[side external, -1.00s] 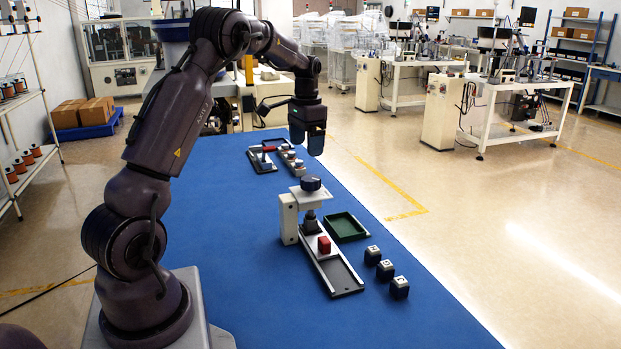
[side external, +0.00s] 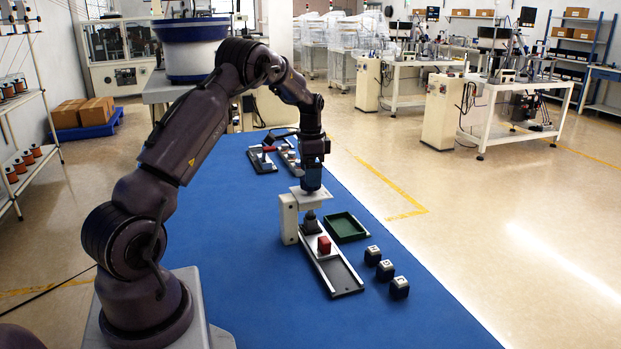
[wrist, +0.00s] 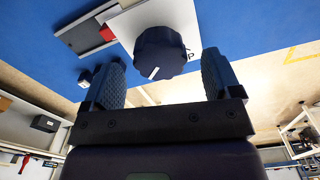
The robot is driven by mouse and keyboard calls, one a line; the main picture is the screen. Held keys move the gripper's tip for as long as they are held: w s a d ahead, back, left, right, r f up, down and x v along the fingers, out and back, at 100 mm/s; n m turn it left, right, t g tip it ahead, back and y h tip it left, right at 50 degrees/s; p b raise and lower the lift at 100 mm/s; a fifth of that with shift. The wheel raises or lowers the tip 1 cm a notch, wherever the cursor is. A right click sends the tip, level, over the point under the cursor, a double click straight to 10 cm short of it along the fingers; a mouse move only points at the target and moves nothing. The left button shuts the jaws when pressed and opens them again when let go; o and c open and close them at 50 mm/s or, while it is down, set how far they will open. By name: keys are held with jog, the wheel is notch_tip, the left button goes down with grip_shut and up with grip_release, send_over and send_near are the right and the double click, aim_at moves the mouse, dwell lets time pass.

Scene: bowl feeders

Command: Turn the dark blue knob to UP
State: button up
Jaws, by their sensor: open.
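The dark blue knob (wrist: 158,48) sits on a white plate (wrist: 128,28) in the wrist view, with a white pointer line on its top aimed at the bottom of the picture. A letter P shows at the knob's right edge; the rest of the label is hidden. My gripper (wrist: 162,60) is open, with one finger on each side of the knob and a gap visible on both sides. In the side view my gripper (side external: 311,180) is directly over the white press-like stand (side external: 289,218) and hides the knob.
A green tray (side external: 345,228) and three dark lettered cubes (side external: 385,270) lie to the right. Another fixture with a red handle (side external: 268,150) stands farther back. The blue table's near part is clear.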

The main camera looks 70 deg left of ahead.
jog(key=shift+f, duration=1)
jog(key=c, duration=0.9)
jog(key=shift+c, duration=0.2)
